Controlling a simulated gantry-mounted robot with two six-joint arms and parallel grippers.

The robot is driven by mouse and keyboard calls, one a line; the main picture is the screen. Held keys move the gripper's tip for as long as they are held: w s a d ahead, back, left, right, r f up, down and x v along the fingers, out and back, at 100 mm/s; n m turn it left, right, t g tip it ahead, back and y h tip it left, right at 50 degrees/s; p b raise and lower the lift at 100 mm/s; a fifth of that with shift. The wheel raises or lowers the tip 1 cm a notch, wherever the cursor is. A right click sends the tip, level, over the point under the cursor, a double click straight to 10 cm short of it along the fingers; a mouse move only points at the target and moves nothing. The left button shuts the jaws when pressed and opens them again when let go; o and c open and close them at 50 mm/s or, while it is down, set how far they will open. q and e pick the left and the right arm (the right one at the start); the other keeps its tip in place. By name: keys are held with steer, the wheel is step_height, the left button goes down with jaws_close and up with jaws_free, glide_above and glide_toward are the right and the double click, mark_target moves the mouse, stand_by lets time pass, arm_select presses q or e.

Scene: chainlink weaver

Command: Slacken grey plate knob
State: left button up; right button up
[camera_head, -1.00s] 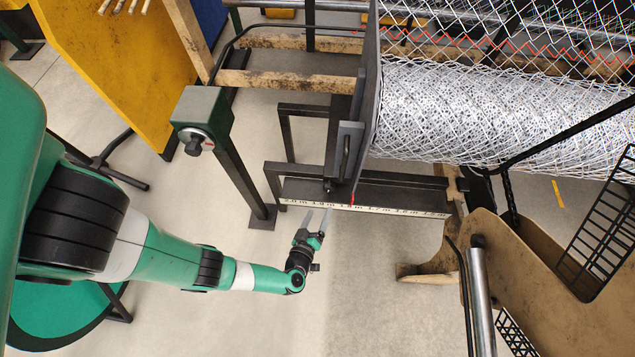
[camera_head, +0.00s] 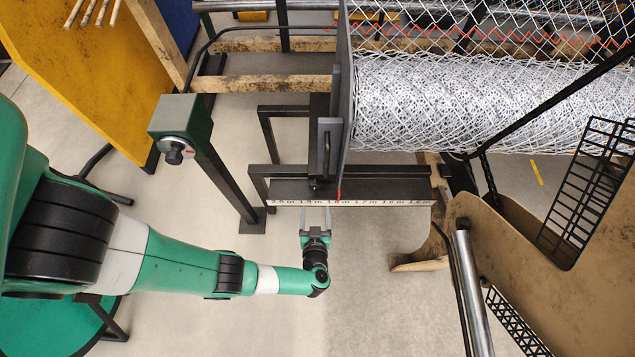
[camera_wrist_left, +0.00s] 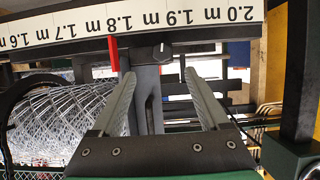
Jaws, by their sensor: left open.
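The grey plate (camera_head: 345,90) stands upright at the left end of the wire mesh roll. A small dark knob (camera_head: 315,184) sits low on the plate's carriage, just above the rail's scale. In the left wrist view the knob (camera_wrist_left: 163,48) shows a small white mark and lies ahead, between the lines of the two fingers. My left gripper (camera_head: 315,212) is open and empty, pointing at the rail from the near side, with its fingers below the knob in the head view. It also shows in the left wrist view (camera_wrist_left: 158,80). I cannot tell that it touches anything.
The white scale (camera_head: 380,203) runs along the rail's front, with a red pointer (camera_head: 339,195) near 1.8 m. The mesh roll (camera_head: 480,105) lies right of the plate. A green box on a post (camera_head: 180,120) stands at left. The floor in front is clear.

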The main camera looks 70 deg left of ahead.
mark_target(315, 188)
arm_select(q)
steer(key=b+x, duration=0.2)
steer(key=x, duration=0.1)
steer(key=b+x, duration=0.2)
steer(key=x, duration=0.2)
steer(key=b+x, duration=0.2)
steer(key=x, duration=0.2)
steer(key=shift+s+f, duration=0.1)
steer(key=shift+s, duration=0.2)
steer(key=shift+w+a, duration=0.2)
steer(key=shift+a, duration=0.1)
jaws_close()
